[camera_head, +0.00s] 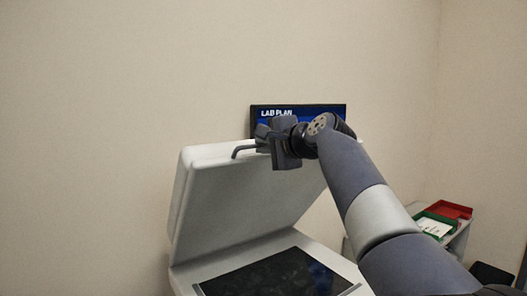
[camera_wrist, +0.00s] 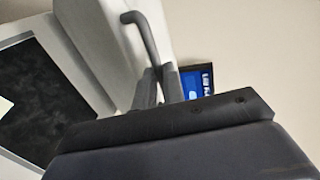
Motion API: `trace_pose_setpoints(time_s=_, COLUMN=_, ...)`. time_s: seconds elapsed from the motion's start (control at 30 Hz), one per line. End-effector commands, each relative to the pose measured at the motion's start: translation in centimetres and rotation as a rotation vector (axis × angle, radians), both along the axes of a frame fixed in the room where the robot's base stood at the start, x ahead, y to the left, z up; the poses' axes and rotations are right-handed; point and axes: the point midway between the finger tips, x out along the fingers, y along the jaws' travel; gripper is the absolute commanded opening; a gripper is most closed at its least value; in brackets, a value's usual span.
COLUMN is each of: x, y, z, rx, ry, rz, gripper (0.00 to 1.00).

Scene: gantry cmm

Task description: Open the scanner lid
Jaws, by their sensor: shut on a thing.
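The scanner lid (camera_head: 235,200) is raised and tilted well up from the scanner base, with its hinge side out of clear view. The dark scanner glass (camera_head: 275,275) is exposed below it. A grey bar handle (camera_head: 243,150) runs along the lid's upper edge; it also shows in the wrist view (camera_wrist: 143,35). My gripper (camera_head: 264,135) is at this handle, and its fingers (camera_wrist: 160,85) are shut on it in the wrist view. The gripper body hides part of the handle. In the wrist view the glass (camera_wrist: 45,95) lies at the left.
A screen reading "LAB PLAN" (camera_head: 325,111) is behind the lid's top edge, partly hidden by my arm. Red (camera_head: 450,209) and green (camera_head: 436,222) trays sit on a shelf at the right. A dark object (camera_head: 492,275) is at the lower right. Bare wall fills the upper left.

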Motion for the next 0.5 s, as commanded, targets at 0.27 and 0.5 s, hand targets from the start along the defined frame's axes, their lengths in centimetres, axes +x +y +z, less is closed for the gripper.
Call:
trace_pose_setpoints(time_s=0.27, x=-0.09, y=0.01, z=0.28, rx=0.002, ry=-0.006, rz=0.0, gripper=0.0)
trace_pose_setpoints(time_s=0.5, x=-0.05, y=0.01, z=0.2, rx=0.001, ry=-0.004, rz=0.0, gripper=0.27)
